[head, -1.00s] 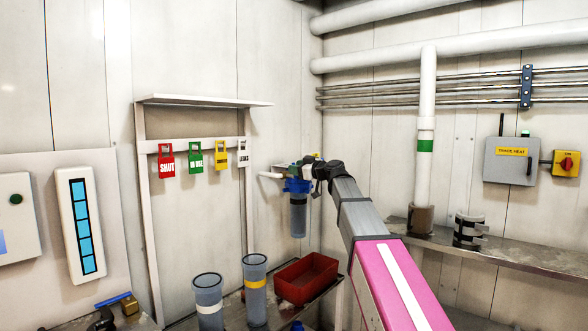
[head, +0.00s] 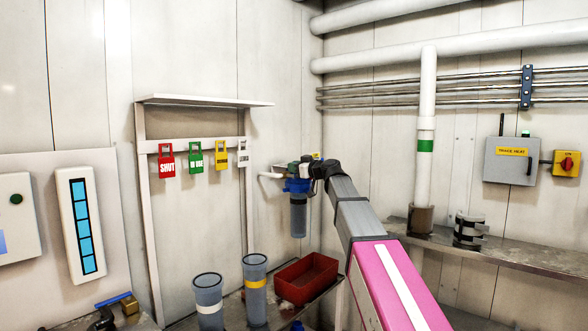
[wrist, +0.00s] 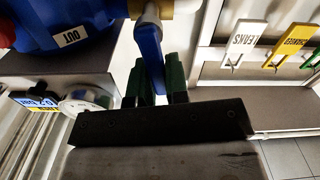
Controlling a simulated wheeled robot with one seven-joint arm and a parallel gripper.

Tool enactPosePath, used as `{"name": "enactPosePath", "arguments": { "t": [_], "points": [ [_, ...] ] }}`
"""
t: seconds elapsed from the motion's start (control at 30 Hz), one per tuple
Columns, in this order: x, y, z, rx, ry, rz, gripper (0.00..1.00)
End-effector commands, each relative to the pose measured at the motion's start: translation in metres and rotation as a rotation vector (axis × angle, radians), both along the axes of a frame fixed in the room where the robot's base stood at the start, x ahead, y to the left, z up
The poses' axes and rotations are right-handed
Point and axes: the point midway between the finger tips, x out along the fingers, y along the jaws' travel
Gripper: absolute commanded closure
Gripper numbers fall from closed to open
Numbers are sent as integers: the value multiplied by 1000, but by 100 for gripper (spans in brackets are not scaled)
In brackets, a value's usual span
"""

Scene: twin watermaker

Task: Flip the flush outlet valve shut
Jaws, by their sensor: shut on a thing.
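A blue lever (wrist: 150,45) hangs from a brass fitting (wrist: 183,5) at the top of the wrist view. My gripper (wrist: 155,68) has its two green fingers on either side of the lever and is shut on it. A blue filter head (wrist: 60,30) with an OUT label is just left of the lever. In the head view the filter head (head: 297,186) sits on a clear grey bowl (head: 299,215) by the back corner. My gripper is up at the top of the filter there, and my wrist largely hides the lever and valve body.
Coloured tags (head: 195,158) hang from a rail left of the filter. A red bin (head: 305,280) and two grey cylinders (head: 255,290) stand on the bench below. A white pipe (head: 425,145) and a steel shelf (head: 490,245) are at the right. A round gauge (wrist: 88,100) is near my gripper.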

Motion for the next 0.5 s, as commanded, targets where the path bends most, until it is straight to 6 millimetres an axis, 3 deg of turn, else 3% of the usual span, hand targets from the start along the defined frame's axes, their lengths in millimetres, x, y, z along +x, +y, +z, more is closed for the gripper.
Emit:
{"name": "enactPosePath", "arguments": {
  "t": [0.23,0.5],
  "points": [
    [6,-5,1,102,132,0,100],
    [6,-5,1,119,153,-1,100]
  ]
}}
